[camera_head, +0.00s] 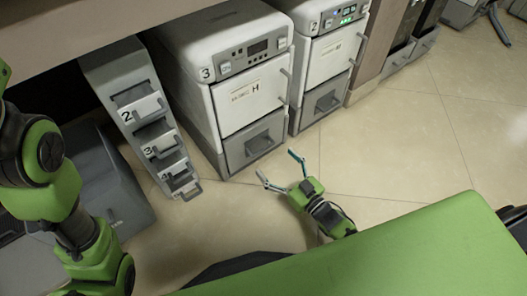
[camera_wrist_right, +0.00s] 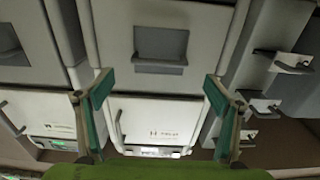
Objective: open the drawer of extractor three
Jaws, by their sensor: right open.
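Extractor three (camera_head: 222,103) is a white and grey cabinet marked "3", with a small display on top and a white door marked "H". Its grey drawer (camera_head: 233,155) is low on the front, looks shut and has a recessed pull (camera_head: 258,143). My right gripper (camera_head: 277,164) is open and empty in front of the drawer, apart from it. In the right wrist view, which is upside down, the drawer (camera_wrist_right: 160,18) and its pull (camera_wrist_right: 160,48) lie beyond the open right gripper (camera_wrist_right: 158,78). My left arm shows at the left; its gripper is out of view.
Extractor two (camera_head: 328,65) with lit green indicators stands to the right. A narrow unit with several numbered drawers (camera_head: 128,95) stands to the left, some drawers protruding. Tiled floor (camera_head: 400,140) is clear to the right.

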